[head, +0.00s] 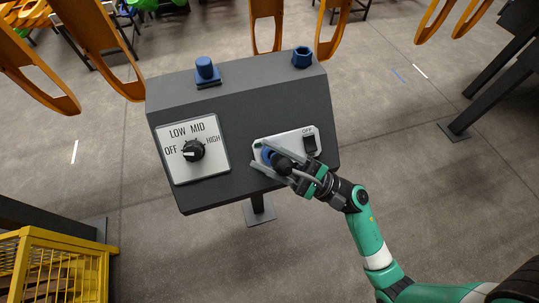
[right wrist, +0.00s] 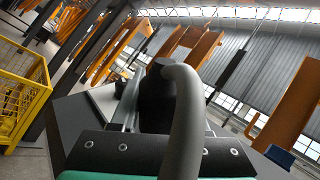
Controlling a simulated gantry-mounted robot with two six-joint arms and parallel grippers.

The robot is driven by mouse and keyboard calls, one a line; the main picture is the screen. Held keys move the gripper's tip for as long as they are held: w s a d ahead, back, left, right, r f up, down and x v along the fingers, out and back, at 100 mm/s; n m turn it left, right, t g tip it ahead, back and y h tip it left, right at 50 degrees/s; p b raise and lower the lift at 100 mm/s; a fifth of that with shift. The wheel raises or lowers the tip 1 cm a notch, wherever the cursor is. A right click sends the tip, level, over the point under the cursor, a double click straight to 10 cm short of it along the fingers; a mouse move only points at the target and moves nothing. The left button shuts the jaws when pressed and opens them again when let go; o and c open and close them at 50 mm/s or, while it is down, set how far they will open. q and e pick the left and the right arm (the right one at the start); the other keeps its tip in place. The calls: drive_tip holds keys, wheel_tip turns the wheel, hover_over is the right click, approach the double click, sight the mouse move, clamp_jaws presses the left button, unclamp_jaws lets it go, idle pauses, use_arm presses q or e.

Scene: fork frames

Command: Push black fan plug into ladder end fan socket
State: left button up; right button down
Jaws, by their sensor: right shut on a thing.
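The black plug (head: 283,164) is between the fingers of my right gripper (head: 275,173), at the front of the grey console. A thick grey cable (right wrist: 184,110) bends away from the black plug (right wrist: 155,95) in the right wrist view. The plug's front end is at the blue round socket (head: 266,155) on the light panel (head: 290,139). Plug and fingers hide most of this socket. I cannot tell whether the plug is in it or just touching it. My left gripper is not in view.
The sloped console (head: 240,110) stands on a post. It has an OFF–LOW–MID–HIGH dial (head: 193,150), a black switch (head: 310,144) and blue fittings (head: 204,69) (head: 302,57) on top. Orange hanging loops are behind it; a yellow cage (head: 62,265) is lower left.

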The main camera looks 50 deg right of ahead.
drive_tip(key=shift+b, duration=0.6)
idle(1.0)
drive_tip(key=shift+w+d+f+b, duration=0.4)
drive_tip(key=shift+w+f+b, duration=0.3)
drive_tip(key=shift+b, duration=0.3)
drive_tip(key=shift+w+d+f+b, duration=0.35)
drive_tip(key=shift+w+f+b, duration=0.15)
drive_tip(key=shift+f+b, duration=0.4)
drive_tip(key=shift+c, duration=1.5)
unclamp_jaws()
drive_tip(key=shift+r, duration=0.15)
drive_tip(key=b+v, duration=0.1)
drive_tip(key=v, duration=1)
drive_tip(key=shift+s, duration=0.25)
drive_tip(key=shift+d, duration=0.15)
